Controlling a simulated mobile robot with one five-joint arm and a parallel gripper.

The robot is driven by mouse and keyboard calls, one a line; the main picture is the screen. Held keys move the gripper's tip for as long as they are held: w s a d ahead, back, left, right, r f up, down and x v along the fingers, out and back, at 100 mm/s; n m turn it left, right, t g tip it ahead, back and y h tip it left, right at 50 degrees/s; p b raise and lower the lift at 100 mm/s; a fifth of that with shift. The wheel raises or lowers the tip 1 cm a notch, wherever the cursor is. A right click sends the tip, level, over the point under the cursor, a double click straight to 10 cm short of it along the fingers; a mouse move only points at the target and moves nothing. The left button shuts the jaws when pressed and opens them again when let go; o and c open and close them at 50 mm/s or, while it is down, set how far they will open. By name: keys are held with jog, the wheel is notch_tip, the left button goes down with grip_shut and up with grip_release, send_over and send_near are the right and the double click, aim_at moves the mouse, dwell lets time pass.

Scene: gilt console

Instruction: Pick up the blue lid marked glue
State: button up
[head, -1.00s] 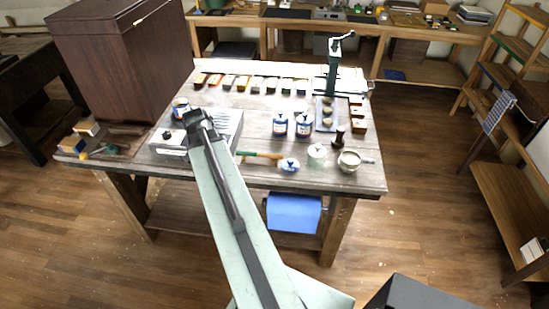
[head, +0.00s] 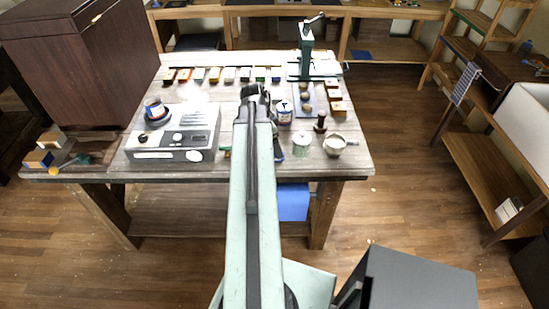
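Any lettering is too small to read, so I cannot tell which lid is marked glue. My gripper (head: 253,93) is above the middle of the table, seen from behind, left of the blue-and-white jar. Its fingers are too small and dark to read, and I cannot tell whether it holds anything.
A pale green jar (head: 302,146), a metal pot (head: 335,145) and a dark stamp (head: 320,122) stand right. Several small boxes line the back, near a green press (head: 306,50).

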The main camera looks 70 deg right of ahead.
jog(key=b+x, duration=0.4)
jog(key=x, duration=0.1)
jog(key=shift+w+a+f+b, duration=0.1)
jog(key=shift+f+b, duration=0.1)
jog(key=shift+b, duration=0.2)
jog(key=shift+r, duration=0.2)
jog(key=c, duration=1.4)
